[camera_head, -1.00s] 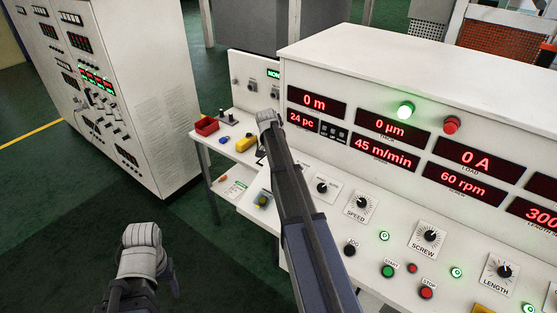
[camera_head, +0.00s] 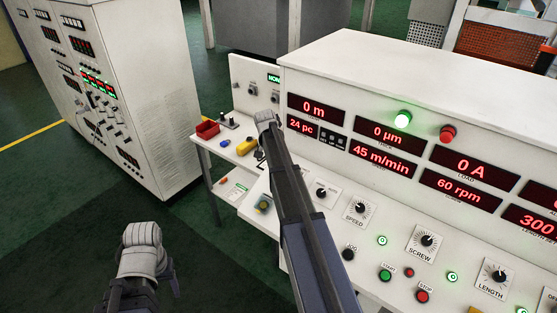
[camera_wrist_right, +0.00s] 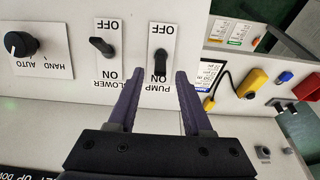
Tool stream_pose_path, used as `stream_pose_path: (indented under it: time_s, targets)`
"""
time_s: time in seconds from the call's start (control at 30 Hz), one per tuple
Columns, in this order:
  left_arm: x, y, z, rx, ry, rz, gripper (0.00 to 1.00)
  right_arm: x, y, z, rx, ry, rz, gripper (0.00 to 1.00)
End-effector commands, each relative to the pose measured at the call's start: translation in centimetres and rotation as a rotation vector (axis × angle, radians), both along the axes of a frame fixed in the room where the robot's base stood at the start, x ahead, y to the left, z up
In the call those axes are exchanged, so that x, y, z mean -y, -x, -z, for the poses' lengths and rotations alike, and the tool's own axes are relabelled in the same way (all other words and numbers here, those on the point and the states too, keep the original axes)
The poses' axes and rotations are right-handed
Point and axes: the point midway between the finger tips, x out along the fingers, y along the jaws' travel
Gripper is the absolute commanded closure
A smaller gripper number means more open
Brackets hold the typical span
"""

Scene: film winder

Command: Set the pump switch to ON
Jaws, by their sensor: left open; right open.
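The pump switch (camera_wrist_right: 160,62) is a black lever on a white plate in the right wrist view, where its print reads upside down. OFF is at the plate's top in the picture and ON near its bottom. The lever's lower end lies near the ON print. My right gripper (camera_wrist_right: 158,74) is open, with its dark purple fingertips on either side of the lever's lower end. I cannot tell whether they touch it. In the head view my right arm hides the switch. My left gripper (camera_head: 170,276) is low at the left, away from the panel, and partly hidden by its wrist.
The blower switch (camera_wrist_right: 103,47) and the HAND/AUTO knob (camera_wrist_right: 20,44) are left of the pump switch in the right wrist view. A yellow object (camera_wrist_right: 251,82) lies to its right. A red bin (camera_head: 207,129) stands on the side table. A grey-white cabinet (camera_head: 150,120) stands behind left.

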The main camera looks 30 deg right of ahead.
Motion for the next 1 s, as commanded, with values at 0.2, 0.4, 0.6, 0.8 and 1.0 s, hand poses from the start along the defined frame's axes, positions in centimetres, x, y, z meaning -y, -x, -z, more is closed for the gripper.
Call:
stream_pose_path:
  time_s: [0.2,0.4,0.6,0.8,1.0]
  targets:
    - [0.0,0.0,-3.6,-0.002,-0.001,0.003,0.38,-0.8,0.4,-3.6,0.0,0.0,0.001,0.5]
    - [0.0,0.0,-4.7,-0.002,0.0,0.005,0.38,-1.2,0.6,-4.7,-0.001,0.0,0.001,0.5]
    - [0.0,0.0,-4.5,-0.002,0.0,0.005,0.38,-1.3,0.5,-4.5,0.0,0.0,0.001,0.5]
    - [0.0,0.0,-4.5,-0.002,0.0,0.005,0.38,-1.2,0.5,-4.5,0.0,0.0,0.001,0.5]
    - [0.0,0.0,-4.5,-0.002,0.0,0.005,0.38,-1.2,0.5,-4.5,0.0,0.0,0.001,0.5]
